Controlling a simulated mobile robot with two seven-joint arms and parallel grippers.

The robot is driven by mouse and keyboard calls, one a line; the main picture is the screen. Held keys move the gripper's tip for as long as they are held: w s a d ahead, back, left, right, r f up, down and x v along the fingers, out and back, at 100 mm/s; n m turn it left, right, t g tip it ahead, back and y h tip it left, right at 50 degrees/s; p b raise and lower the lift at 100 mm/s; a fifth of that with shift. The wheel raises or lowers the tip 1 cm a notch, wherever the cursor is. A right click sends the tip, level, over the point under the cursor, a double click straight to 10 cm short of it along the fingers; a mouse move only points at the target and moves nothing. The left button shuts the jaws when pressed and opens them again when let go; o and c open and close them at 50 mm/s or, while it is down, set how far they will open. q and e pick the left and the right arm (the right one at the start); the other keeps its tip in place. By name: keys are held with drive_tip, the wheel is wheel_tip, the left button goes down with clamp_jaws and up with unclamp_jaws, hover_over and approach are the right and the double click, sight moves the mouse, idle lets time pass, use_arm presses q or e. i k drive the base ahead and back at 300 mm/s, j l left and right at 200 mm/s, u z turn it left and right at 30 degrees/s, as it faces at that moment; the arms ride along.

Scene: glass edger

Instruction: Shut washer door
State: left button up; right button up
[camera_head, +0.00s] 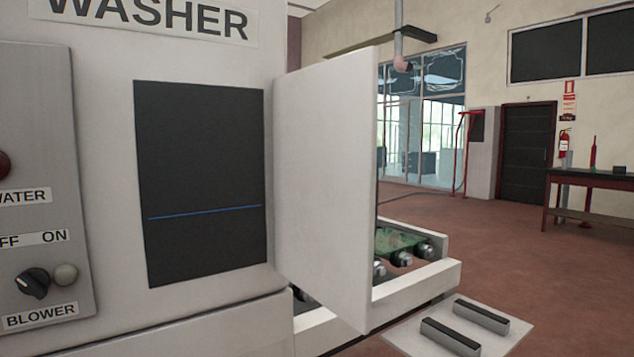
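The washer (205,60) fills the left of the head view, with a "WASHER" label at its top. Its white door (328,185) stands open, swung out toward me from an edge at the right side of the washer's front. A dark rectangular panel (200,175) with a thin blue line lies to the left of the door on the washer's front. Neither of my grippers shows in the view.
A control panel (45,170) with a black blower knob (33,283) is at the left. Behind the door, a roller conveyor (430,280) carries a greenish glass piece (395,240). A white plate (460,335) with two dark bars lies at lower right. Floor beyond is open.

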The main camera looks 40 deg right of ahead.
sight(325, 113)
drive_tip(key=l+u, duration=0.4)
drive_tip(key=l, duration=1.95)
drive_tip(key=j, duration=0.3)
drive_tip(key=k+j, duration=0.1)
drive_tip(key=j, duration=0.2)
